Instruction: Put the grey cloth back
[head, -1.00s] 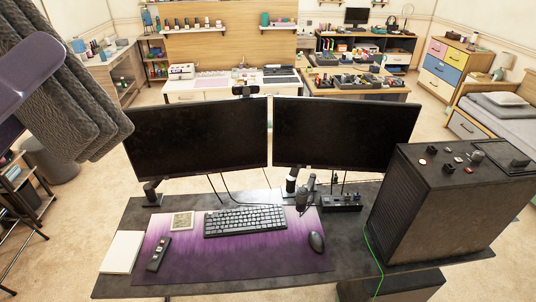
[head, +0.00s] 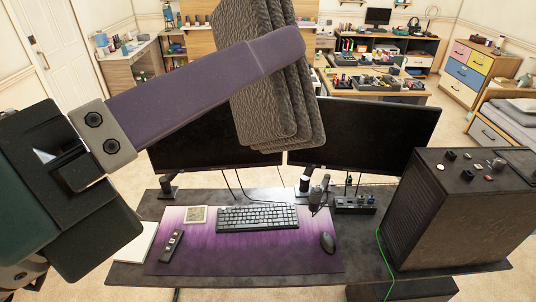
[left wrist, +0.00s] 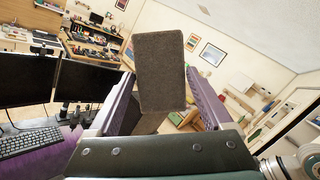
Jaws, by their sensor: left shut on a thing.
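The grey cloth (head: 272,112) hangs in folds from my left gripper (head: 288,48), high in the head view. Its lower edge overlaps the inner parts of both monitors in the picture; I cannot tell how far it is from them. The purple finger crosses in front of the cloth's upper part. In the left wrist view the cloth (left wrist: 160,70) stands as a grey slab between the two purple fingers. My right gripper is not in view.
The left monitor (head: 205,152) and right monitor (head: 375,135) stand on a dark desk (head: 355,245). A keyboard (head: 257,218), mouse (head: 327,242) and remote (head: 171,246) lie on a purple mat (head: 250,262). A black computer case (head: 460,205) stands at right.

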